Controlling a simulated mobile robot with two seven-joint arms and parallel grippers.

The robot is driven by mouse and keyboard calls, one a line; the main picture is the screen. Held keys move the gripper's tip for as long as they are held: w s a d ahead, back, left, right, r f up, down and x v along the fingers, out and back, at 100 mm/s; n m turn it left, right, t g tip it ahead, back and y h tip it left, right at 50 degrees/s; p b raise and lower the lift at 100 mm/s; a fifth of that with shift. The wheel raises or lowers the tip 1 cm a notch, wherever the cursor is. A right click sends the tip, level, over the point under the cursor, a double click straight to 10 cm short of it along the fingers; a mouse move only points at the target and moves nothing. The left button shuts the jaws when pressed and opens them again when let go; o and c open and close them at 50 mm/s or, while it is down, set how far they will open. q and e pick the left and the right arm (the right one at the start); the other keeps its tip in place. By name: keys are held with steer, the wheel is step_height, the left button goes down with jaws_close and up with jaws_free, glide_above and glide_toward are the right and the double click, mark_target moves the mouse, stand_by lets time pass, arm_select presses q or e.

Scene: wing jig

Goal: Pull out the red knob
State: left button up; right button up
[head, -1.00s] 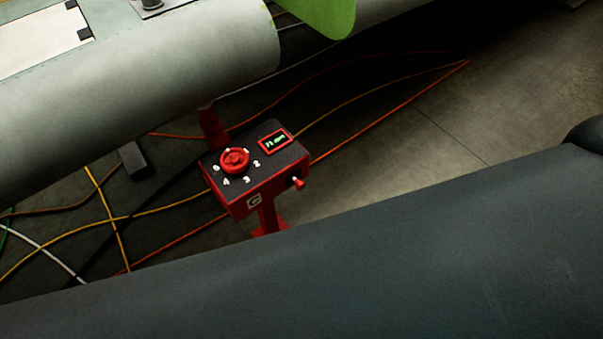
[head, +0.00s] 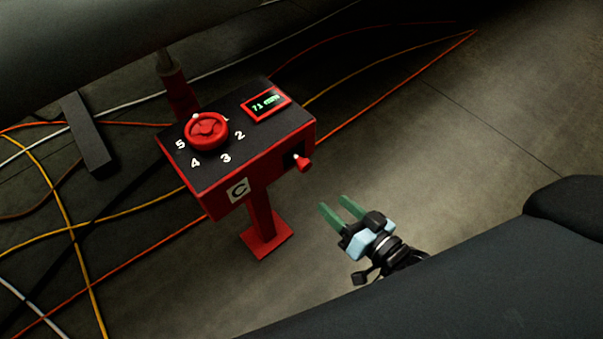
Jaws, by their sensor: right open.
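The red control box (head: 234,192) stands on a red post, with a black top and a label "C" on its front. A round red knob (head: 207,131) sits on its top among white numbers. A smaller red knob (head: 303,163) sticks out from a dark slot near the right end of the box's front. My right gripper (head: 335,207) has green fingers, apart and empty. It is below and to the right of the small knob, touching nothing. My left gripper is not in view.
A lit display (head: 266,104) is on the box top. Orange, yellow and white cables (head: 66,215) run across the floor at left. A large grey cylindrical body (head: 90,50) hangs over the upper left. The floor (head: 430,130) right of the box is clear.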

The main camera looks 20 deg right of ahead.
steer(key=t+b, duration=0.1)
steer(key=b, duration=0.3)
glide_toward(307, 168)
steer(key=w+f, duration=0.1)
steer(key=w, duration=0.1)
steer(key=shift+m+t+y, duration=0.4)
steer(key=shift+y, duration=0.1)
steer(key=shift+b+x, duration=0.8)
steer(key=shift+x, duration=3.7)
steer(key=shift+a, duration=0.1)
steer(key=shift+s, duration=0.1)
jaws_close()
